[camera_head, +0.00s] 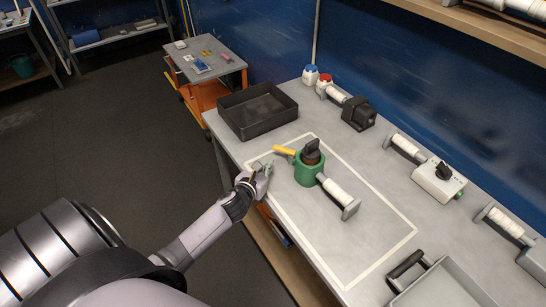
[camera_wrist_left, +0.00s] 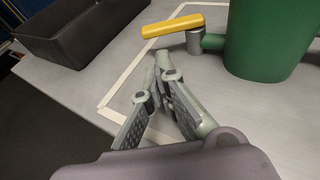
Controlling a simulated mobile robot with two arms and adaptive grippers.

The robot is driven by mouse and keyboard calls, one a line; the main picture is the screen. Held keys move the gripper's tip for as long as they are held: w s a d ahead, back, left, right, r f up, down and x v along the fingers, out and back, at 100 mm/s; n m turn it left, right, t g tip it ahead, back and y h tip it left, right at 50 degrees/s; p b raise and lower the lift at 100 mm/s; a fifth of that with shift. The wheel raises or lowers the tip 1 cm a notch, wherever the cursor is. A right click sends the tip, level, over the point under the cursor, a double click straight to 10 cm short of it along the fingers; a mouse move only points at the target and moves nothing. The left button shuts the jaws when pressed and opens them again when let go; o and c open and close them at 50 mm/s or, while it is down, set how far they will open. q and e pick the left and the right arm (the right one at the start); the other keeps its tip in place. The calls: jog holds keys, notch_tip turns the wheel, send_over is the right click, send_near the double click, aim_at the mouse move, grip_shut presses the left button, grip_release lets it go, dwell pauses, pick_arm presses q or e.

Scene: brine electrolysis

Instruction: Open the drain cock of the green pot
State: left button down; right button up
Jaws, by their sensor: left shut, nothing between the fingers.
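The green pot (camera_head: 307,172) stands inside the white outline on the grey table, with a black knobbed top (camera_head: 311,152). Its drain cock has a yellow lever (camera_head: 285,150) on the pot's left side. In the left wrist view the yellow lever (camera_wrist_left: 173,25) lies across a grey valve body (camera_wrist_left: 195,42) joined to the green pot (camera_wrist_left: 268,38). My left gripper (camera_head: 264,168) is shut and empty, in front of the lever and apart from it. The wrist view shows its fingertips (camera_wrist_left: 162,62) together below the lever. My right gripper is not in view.
A black tray (camera_head: 257,110) stands at the table's far left. A white cylinder with a grey end (camera_head: 338,191) lies right of the pot. A grey tray (camera_head: 440,287) is at the front right. The outlined area (camera_head: 340,245) in front is clear.

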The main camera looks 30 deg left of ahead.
aim_at(284, 150)
pick_arm(q)
jog(key=w, duration=0.3)
jog(key=shift+w+a+p, duration=0.3)
jog(key=shift+a+p, duration=0.05)
jog(key=shift+w, duration=0.4)
jog(key=shift+f, duration=0.1)
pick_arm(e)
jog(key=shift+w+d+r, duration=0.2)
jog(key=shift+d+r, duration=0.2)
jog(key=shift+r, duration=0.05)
pick_arm(q)
jog(key=shift+w+a, duration=0.25)
jog(key=shift+w, duration=0.2)
jog(key=shift+w+a+b, duration=0.3)
jog(key=shift+w+b, duration=0.05)
jog(key=shift+w, duration=0.05)
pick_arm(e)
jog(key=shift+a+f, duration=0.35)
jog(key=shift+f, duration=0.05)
